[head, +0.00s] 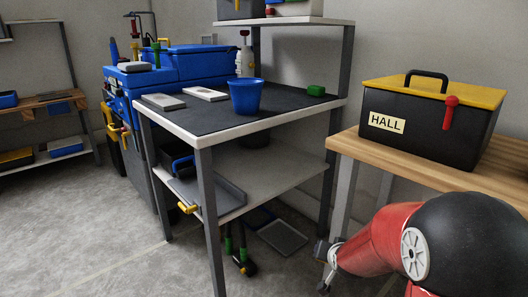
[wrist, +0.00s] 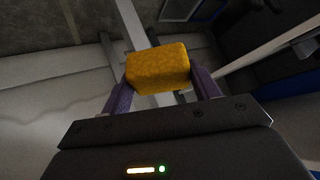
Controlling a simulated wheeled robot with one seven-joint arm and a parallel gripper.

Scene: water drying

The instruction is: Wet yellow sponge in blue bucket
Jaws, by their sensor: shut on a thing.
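The yellow sponge (wrist: 158,68) is between the two purple fingers of my gripper (wrist: 161,82) in the wrist view. My gripper is shut on it and holds it off any surface I can make out. The blue bucket (head: 246,98) stands upright on the dark top of the workbench (head: 284,104) in the head view. Its inside is mostly hidden, so I cannot tell if it holds water. My red arm is low at the right of the head view, apart from the bucket. The sponge does not show in the head view.
A black toolbox with a yellow lid (head: 432,120), marked HALL, sits on a wooden table (head: 400,160) at the right. Flat grey pieces (head: 205,93) lie left of the bucket, and a green block (head: 316,90) lies to its right. Open floor (head: 90,215) is at the left.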

